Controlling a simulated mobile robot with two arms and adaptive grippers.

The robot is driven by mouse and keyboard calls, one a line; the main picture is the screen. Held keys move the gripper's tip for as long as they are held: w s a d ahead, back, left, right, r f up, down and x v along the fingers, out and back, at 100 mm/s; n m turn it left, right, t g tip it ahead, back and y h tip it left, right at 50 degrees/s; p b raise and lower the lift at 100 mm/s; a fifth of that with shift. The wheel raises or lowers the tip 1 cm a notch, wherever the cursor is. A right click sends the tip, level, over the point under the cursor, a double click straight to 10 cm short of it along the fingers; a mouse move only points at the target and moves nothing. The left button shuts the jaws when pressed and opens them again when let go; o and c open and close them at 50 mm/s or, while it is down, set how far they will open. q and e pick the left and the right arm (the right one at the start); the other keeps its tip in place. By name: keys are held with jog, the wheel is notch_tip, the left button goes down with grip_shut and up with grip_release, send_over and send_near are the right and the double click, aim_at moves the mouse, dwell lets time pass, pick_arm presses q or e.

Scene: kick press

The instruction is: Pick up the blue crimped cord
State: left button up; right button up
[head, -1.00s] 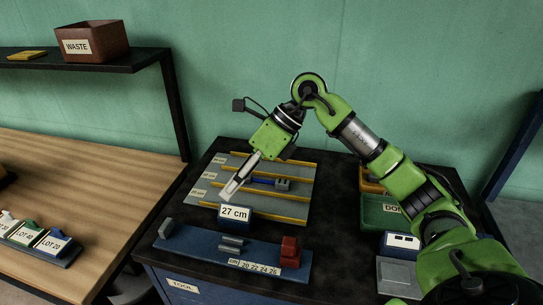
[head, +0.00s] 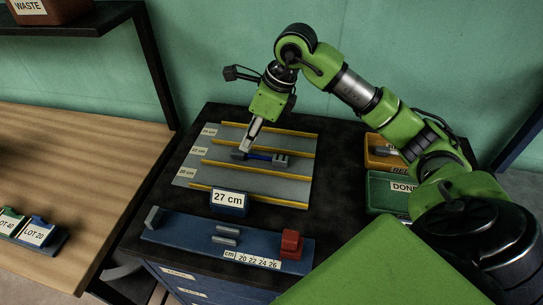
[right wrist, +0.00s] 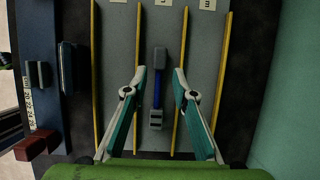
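The blue crimped cord (head: 262,155) lies in a lane of the grey ridged tray (head: 300,192) on the black bench top. In the right wrist view the cord (right wrist: 157,93) has a blue middle and grey ends, and lies lengthwise between yellow ridges. My right gripper (head: 245,147) points down near the cord's left end. In the right wrist view its fingers (right wrist: 159,72) are open, one on each side of the cord, apart from it. The height above it is hard to tell. My left gripper is not in view.
A "27 cm" block (head: 229,201) stands at the tray's front edge. In front is a blue measuring fixture (head: 180,229) with a red block (head: 291,244). A green "DONE" bin (head: 385,187) and an orange bin (head: 377,151) sit right, near my arm.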

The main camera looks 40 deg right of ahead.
aim_at(242, 152)
jog(key=shift+w+a+f+p, duration=0.15)
jog(key=shift+a+f+p, duration=0.05)
jog(key=shift+f+p, duration=0.35)
jog(key=p+x, duration=0.1)
jog(key=x, duration=0.2)
jog(key=shift+f, duration=0.25)
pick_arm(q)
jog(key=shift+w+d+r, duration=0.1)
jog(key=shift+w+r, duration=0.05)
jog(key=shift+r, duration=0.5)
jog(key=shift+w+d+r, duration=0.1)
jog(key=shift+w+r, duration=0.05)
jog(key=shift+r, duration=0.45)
pick_arm(e)
jog(key=shift+w+a+f, duration=0.1)
jog(key=shift+w+f, duration=0.1)
jog(key=shift+f, duration=0.1)
grip_shut()
